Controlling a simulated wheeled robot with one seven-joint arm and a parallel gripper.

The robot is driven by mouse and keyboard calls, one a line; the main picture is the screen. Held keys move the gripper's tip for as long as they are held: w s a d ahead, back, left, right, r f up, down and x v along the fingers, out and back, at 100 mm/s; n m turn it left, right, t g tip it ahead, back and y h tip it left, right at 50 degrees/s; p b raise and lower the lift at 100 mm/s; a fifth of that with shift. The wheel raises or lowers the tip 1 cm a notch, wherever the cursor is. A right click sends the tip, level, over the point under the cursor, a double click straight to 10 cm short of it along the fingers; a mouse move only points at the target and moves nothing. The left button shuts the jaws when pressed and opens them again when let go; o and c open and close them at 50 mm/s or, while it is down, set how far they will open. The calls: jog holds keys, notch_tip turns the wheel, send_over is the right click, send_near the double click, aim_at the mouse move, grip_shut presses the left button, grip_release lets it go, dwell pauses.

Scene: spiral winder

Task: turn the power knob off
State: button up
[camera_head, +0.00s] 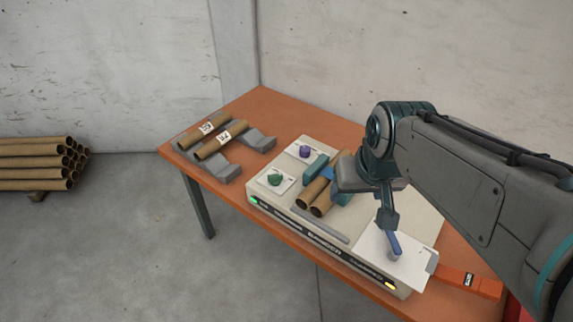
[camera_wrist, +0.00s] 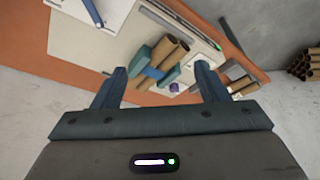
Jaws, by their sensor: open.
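The white machine (camera_head: 330,236) sits on the orange table and carries a green knob (camera_head: 275,180) and a purple knob (camera_head: 305,151), each on a white plate, plus a blue lever (camera_head: 393,243) on a white panel. No readable label shows which one is the power knob. The purple knob also shows in the wrist view (camera_wrist: 174,88), between the fingers; the green knob does not show there and may be behind the right finger. My gripper (camera_wrist: 161,70) is open and empty above the machine. In the head view, a dark finger hangs close above the lever; contact cannot be told.
Cardboard tubes (camera_head: 314,194) lie between teal blocks on the machine. Two labelled tubes (camera_head: 212,137) rest on grey supports at the table's far left. An orange tool (camera_head: 470,282) lies near the right corner. More tubes (camera_head: 35,164) are stacked by the wall.

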jog(key=w+a+f+n+b, duration=0.1)
jog(key=w+a+f, duration=0.15)
jog(key=w, duration=0.45)
jog(key=w+a+f+b, duration=0.2)
jog(key=w+a, duration=0.2)
jog(key=w, duration=0.2)
jog(key=n+b, duration=0.1)
send_near(275, 176)
jog(key=shift+y, duration=0.3)
jog(key=x, duration=0.3)
jog(key=p+x, duration=0.1)
jog(key=x, duration=0.5)
jog(key=shift+d+f+p, duration=0.1)
jog(key=shift+d+p, duration=0.2)
jog(key=shift+p, duration=0.05)
jog(key=c, duration=1)
